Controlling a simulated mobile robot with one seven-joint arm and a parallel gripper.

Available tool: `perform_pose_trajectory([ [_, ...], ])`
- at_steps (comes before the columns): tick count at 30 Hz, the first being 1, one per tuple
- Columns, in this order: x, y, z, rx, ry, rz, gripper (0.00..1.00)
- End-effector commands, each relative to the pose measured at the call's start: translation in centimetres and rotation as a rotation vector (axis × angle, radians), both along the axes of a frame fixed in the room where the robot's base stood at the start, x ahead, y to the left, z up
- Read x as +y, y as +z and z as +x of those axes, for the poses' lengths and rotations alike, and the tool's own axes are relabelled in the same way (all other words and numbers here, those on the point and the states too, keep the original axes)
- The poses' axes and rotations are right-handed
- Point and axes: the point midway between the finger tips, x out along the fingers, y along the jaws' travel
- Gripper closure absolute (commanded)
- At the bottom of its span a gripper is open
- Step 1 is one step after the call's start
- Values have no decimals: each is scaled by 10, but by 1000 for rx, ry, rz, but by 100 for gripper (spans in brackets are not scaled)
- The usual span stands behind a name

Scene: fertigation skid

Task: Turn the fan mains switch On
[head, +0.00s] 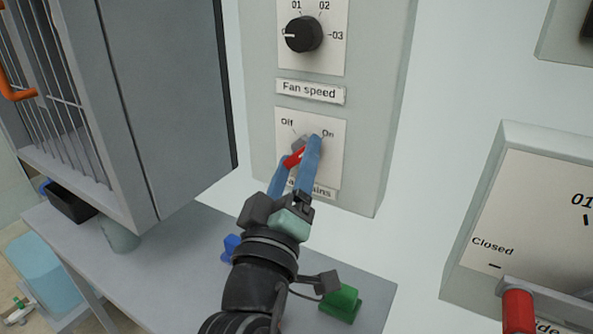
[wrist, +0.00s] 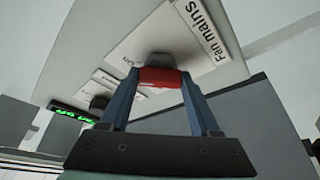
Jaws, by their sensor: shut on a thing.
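The fan mains switch is on a white plate (head: 333,160) marked Off at upper left and On at upper right. Its red handle (head: 293,158) shows between the blue fingers of my gripper (head: 299,151). The wrist view shows the red handle (wrist: 160,76) held crosswise between both fingertips of my gripper (wrist: 161,82), with a grey hub behind it. My gripper is shut on the handle. The fingers hide part of the handle and the On side, so I cannot tell which mark it points to. The Fan mains label (head: 322,192) is partly covered.
Above is the fan speed knob (head: 303,34), a black dial on the same grey panel. A grey cabinet (head: 175,90) stands left. A box with a red lever (head: 518,310), marked Closed, is at right. A green block (head: 341,302) lies on the grey bench below.

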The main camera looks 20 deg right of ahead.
Motion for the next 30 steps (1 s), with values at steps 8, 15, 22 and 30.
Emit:
perform_pose_trajectory([
  [8, 0, 2, 0, -6, 2, 3, 93],
  [15, 0, 1, 0, -5, 1, 2, 8],
  [22, 0, 1, 0, -3, 1, 2, 7],
  [30, 13, -7, -15, -1, 4, 0, 7],
])
